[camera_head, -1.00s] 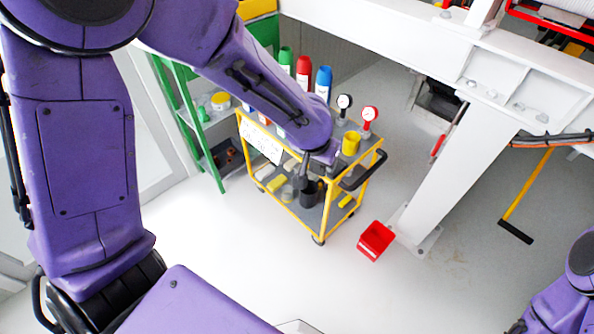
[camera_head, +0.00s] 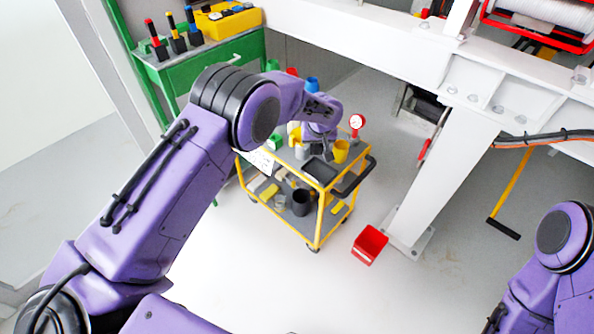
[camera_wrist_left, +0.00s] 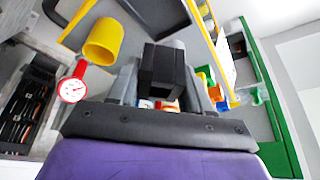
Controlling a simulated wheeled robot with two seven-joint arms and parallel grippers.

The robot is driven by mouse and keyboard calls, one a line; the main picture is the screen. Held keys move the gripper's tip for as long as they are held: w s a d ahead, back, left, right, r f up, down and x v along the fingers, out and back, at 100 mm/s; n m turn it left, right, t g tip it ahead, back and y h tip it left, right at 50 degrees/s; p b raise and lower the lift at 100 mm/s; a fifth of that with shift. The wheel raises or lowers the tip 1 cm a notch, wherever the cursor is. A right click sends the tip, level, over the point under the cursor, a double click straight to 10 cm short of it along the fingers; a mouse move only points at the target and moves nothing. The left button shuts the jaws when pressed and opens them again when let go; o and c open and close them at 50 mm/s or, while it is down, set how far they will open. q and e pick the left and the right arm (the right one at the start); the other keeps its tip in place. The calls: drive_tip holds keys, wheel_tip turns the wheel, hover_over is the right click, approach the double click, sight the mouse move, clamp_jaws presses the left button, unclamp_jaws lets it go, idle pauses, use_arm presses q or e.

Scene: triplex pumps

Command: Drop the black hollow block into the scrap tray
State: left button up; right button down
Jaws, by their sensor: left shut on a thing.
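My left gripper (camera_wrist_left: 160,88) is shut on the black hollow block (camera_wrist_left: 160,68), seen in the left wrist view as a dark boxy shape between the fingers. My right gripper is out of view.
A yellow cup (camera_head: 341,151) and a red gauge (camera_head: 357,122) stand near the tray. The yellow cart (camera_head: 316,232) has a lower shelf with a black cup (camera_head: 301,203). A red bin (camera_head: 369,245) is on the floor by a white post (camera_head: 435,180).

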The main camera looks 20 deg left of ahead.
use_arm(q)
wheel_tip(320, 180, down, 6)
drive_tip(key=b, duration=0.5)
drive_tip(key=shift+f+b, duration=0.1)
drive_tip(key=shift+b, duration=0.2)
drive_tip(key=o, duration=1.3)
drive_tip(key=shift+c, duration=0.2)
drive_tip(key=shift+r, duration=0.2)
drive_tip(key=v, duration=1)
drive_tip(key=shift+s+d+r+p, duration=0.1)
drive_tip(key=shift+s+r+p, duration=0.05)
drive_tip(key=shift+p, duration=0.2)
